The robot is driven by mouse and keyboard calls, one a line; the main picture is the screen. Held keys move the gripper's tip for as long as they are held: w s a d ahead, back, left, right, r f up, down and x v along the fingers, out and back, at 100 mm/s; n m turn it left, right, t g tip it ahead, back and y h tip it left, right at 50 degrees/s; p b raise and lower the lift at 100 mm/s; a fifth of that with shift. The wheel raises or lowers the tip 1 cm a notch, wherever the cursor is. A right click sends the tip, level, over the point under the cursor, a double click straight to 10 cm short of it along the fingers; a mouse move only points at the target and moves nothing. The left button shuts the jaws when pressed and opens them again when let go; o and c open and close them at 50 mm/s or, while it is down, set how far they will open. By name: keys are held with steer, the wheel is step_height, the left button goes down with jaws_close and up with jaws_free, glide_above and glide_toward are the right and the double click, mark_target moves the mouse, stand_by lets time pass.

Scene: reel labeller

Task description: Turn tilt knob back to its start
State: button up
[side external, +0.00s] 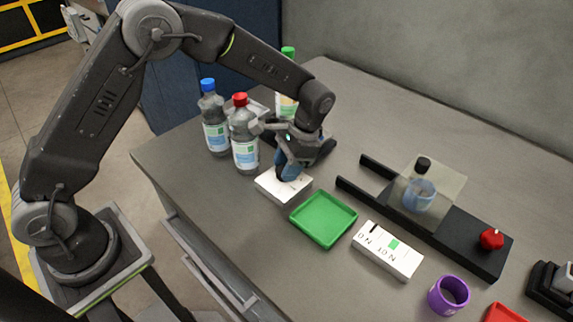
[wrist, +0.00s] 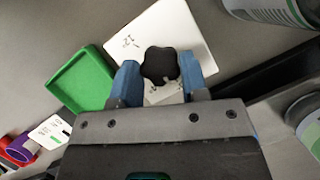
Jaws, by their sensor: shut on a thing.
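The tilt knob appears in the wrist view as a black lobed knob (wrist: 160,65) on a white box (wrist: 190,32). The same white box (side external: 270,188) sits on the table in the side view, where my gripper covers the knob. My gripper (wrist: 160,80) points down at the box, with a blue finger on each side of the knob, and is shut on it. In the side view my gripper (side external: 289,172) is low over the box.
A green tray (side external: 324,219) lies close beside the box. Bottles with red (side external: 244,150) and blue (side external: 214,130) caps stand behind it, with a green-capped one (side external: 287,75). To the right are a black rail with a red knob (side external: 491,239), a white switch box (side external: 387,250) and a purple cup (side external: 448,296).

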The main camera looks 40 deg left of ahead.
steer(key=shift+n, duration=0.3)
steer(key=o, duration=0.9)
steer(key=shift+o, duration=0.2)
steer(key=v, duration=1.4)
steer(key=shift+a, duration=0.1)
